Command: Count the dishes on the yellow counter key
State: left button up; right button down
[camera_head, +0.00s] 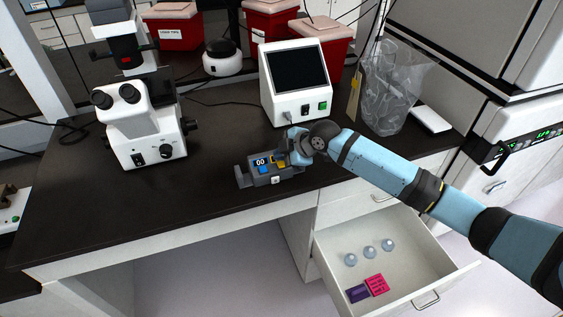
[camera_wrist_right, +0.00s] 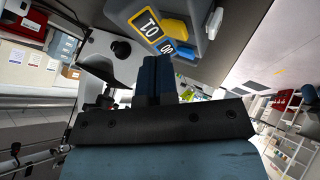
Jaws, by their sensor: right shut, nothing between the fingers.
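The grey counter (camera_head: 262,181) stands on the black bench, with a display reading 00, a blue key and a yellow key (camera_head: 278,160). The wrist view shows the counter's body (camera_wrist_right: 208,25) and its yellow key (camera_wrist_right: 173,28) close ahead of the fingers, with displays reading 01 and 00. My right gripper (camera_head: 287,158) is shut and empty, right at the yellow key; I cannot tell whether it touches. It also shows in the wrist view (camera_wrist_right: 154,62). Three clear round dishes, one of them nearest (camera_head: 350,259), lie in the open drawer (camera_head: 420,262). My left gripper is not in view.
A microscope (camera_head: 145,130) stands left of the counter, and a white instrument with a dark screen (camera_head: 296,70) behind it. A clear bag (camera_head: 388,90) stands at the right. Purple (camera_head: 358,293) and pink (camera_head: 377,285) boxes lie in the drawer. The bench front is clear.

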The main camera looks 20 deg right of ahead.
jog(key=shift+r, duration=0.1)
jog(key=shift+f, duration=0.2)
jog(key=shift+f, duration=0.35)
jog(key=shift+f, duration=0.35)
dwell(0.9)
jog(key=shift+r, duration=0.15)
jog(key=shift+r+p, duration=0.65)
jog(key=shift+p, duration=0.05)
